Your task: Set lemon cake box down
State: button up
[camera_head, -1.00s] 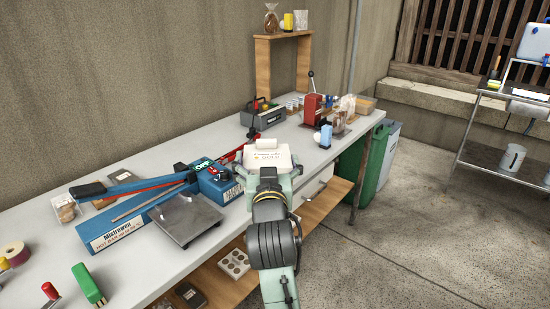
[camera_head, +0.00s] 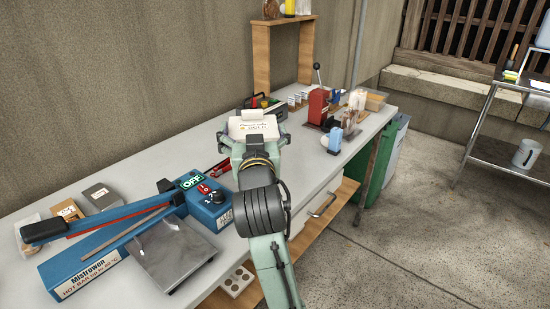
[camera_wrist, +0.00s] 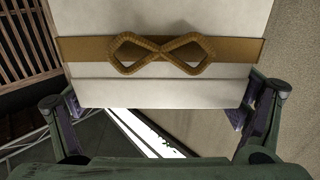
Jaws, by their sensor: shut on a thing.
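The lemon cake box (camera_head: 254,127) is a white box with small lettering on its label. In the wrist view the box (camera_wrist: 165,93) shows a brown band tied in a bow across its pale face. My gripper (camera_head: 252,140) is shut on the box, with one finger at each side; the fingers also show in the wrist view (camera_wrist: 160,118). In the head view the box is over the grey workbench (camera_head: 310,165), behind my wrist. I cannot tell whether its underside touches the bench, as my arm hides the space below it.
A blue heat sealer (camera_head: 95,265) with a metal plate lies at the front left. A dark toolbox (camera_head: 268,108) is just behind the box. A red press (camera_head: 318,106) and a blue-and-white item (camera_head: 335,140) stand to the right. Some bench right of my arm is clear.

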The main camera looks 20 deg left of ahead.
jog(key=f+b, duration=0.1)
jog(key=f, duration=0.1)
jog(key=f+b, duration=0.1)
jog(key=f, duration=0.1)
jog(key=f+b, duration=0.1)
jog(key=f, duration=0.1)
jog(key=shift+s+d, duration=0.25)
jog(key=shift+s, duration=0.15)
jog(key=shift+w+f, duration=0.15)
jog(key=shift+f, duration=0.2)
jog(key=w+f+p, duration=0.2)
jog(key=w, duration=0.6)
jog(key=w+a+f+p, duration=0.1)
jog(key=w+f+p, duration=0.1)
jog(key=w, duration=0.5)
jog(key=shift+w+a+f, duration=0.2)
jog(key=shift+w+f, duration=0.2)
jog(key=shift+f, duration=0.05)
jog(key=shift+f, duration=0.1)
jog(key=shift+f+b, duration=0.35)
jog(key=shift+f, duration=0.2)
jog(key=o, duration=0.7)
jog(key=shift+o, duration=0.5)
